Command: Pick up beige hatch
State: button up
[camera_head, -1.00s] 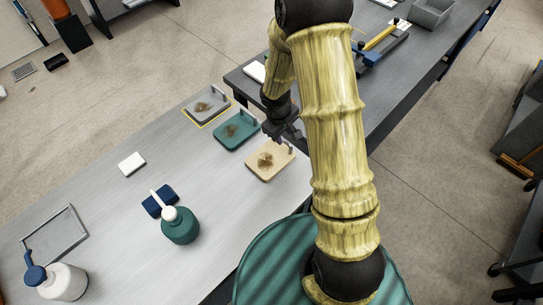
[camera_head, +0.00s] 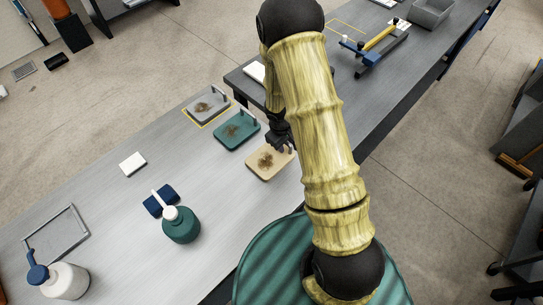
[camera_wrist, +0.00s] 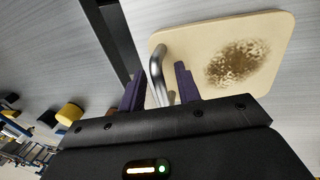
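The beige hatch (camera_head: 262,172) lies flat on the grey bench, a square plate with a brown dirt patch. It fills the upper right of the wrist view (camera_wrist: 193,48), where its metal bar handle (camera_wrist: 156,68) shows. My gripper (camera_head: 284,149) is at the hatch's back right edge in the head view. In the wrist view my gripper (camera_wrist: 158,82) is open, with one purple finger on each side of the handle. I cannot tell whether either finger touches it. The head view hides the handle behind the gripper.
A teal hatch (camera_head: 228,140) and a grey hatch (camera_head: 197,114) lie in a row beyond the beige one. The bench between is clear.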

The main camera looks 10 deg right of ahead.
grip_shut()
jog(key=shift+r, duration=0.1)
dwell(0.3)
notch_tip(320, 180, up, 28)
dwell(0.4)
dwell(0.5)
